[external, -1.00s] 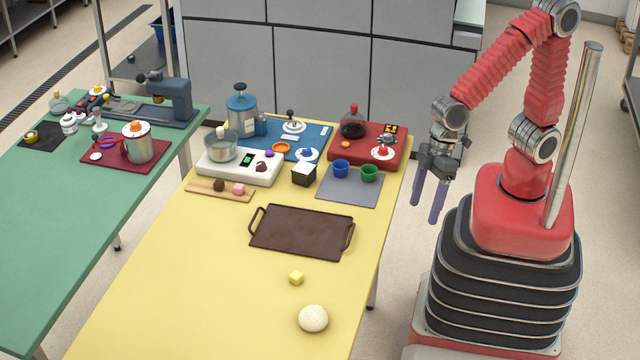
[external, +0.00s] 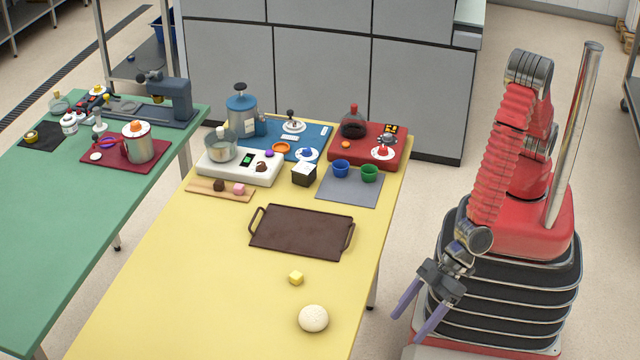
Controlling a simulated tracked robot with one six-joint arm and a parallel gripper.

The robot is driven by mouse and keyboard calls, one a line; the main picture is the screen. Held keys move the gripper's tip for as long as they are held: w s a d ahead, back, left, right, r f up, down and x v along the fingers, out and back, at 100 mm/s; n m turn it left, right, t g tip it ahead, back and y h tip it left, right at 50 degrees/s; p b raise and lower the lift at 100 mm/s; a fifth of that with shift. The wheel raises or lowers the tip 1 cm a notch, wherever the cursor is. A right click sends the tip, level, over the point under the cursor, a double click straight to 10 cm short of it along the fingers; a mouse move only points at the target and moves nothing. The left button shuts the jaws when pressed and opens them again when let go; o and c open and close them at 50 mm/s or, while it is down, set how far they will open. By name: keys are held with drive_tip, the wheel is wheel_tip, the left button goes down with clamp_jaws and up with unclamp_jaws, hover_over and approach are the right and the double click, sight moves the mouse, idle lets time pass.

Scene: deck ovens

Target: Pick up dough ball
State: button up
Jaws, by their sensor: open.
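The dough ball (external: 313,318) is round and off-white. It sits on the yellow table (external: 190,300) near its front right part. My gripper (external: 411,326) is open and empty, with its two purple fingers spread and pointing down-left. In the picture it is to the right of the dough ball, beyond the table's right edge and apart from the ball. Nothing hides the dough ball.
A dark brown tray (external: 301,231) with handles lies farther back. Behind it are a grey mat (external: 350,190) with cups and a red unit (external: 368,150). The table's front left is clear.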

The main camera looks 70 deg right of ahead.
drive_tip(key=w+a+r+m+t, duration=0.1)
drive_tip(key=w+t, duration=0.1)
drive_tip(key=w, duration=0.2)
drive_tip(key=m+t, duration=0.1)
drive_tip(key=t, duration=0.4)
approach(321, 310)
drive_tip(key=s+d, duration=0.3)
drive_tip(key=shift+w+a+r+h, duration=0.1)
drive_tip(key=shift+a+r+h, duration=0.05)
drive_tip(key=shift+h, duration=0.15)
drive_tip(key=shift+g, duration=0.3)
drive_tip(key=x, duration=0.8)
drive_tip(key=shift+w+a, duration=0.1)
drive_tip(key=shift+w, duration=0.2)
drive_tip(key=shift+r+x, duration=0.2)
drive_tip(key=shift+x, duration=2.4)
drive_tip(key=shift+a, duration=0.2)
